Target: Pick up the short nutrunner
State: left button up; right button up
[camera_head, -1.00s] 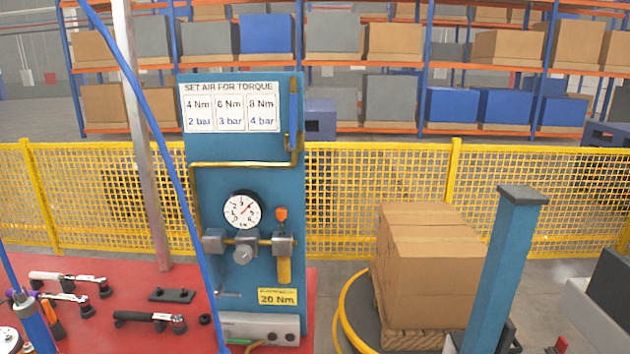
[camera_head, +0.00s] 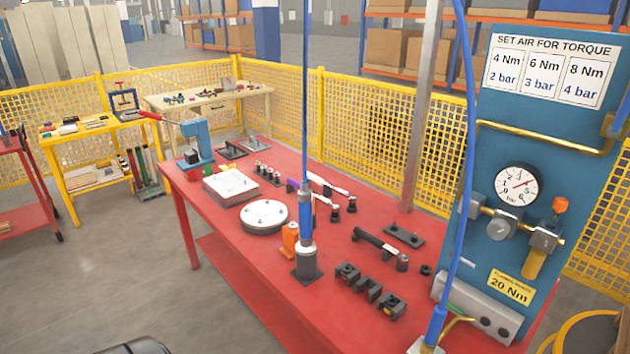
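Several hand tools lie on the red workbench (camera_head: 255,290). A black-handled angle tool (camera_head: 378,243) with a round grey head lies in front of a black plate. Behind it lie a white-handled angle tool (camera_head: 328,185) and another angle tool (camera_head: 324,201), partly hidden by an upright blue tool (camera_head: 306,215) hanging on a hose over a grey block. No label shows which of these is the short nutrunner. Neither of my grippers is in view, and no tool is held.
Black blocks (camera_head: 367,287) stand near the bench's front edge. Round and square grey fixtures (camera_head: 265,216) and a blue press (camera_head: 197,143) sit farther left. The torque panel (camera_head: 520,130) and its blue hose rise at right. Floor in front of the bench is free.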

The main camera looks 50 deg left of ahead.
aim_at(305, 247)
jog(key=u, duration=1.6)
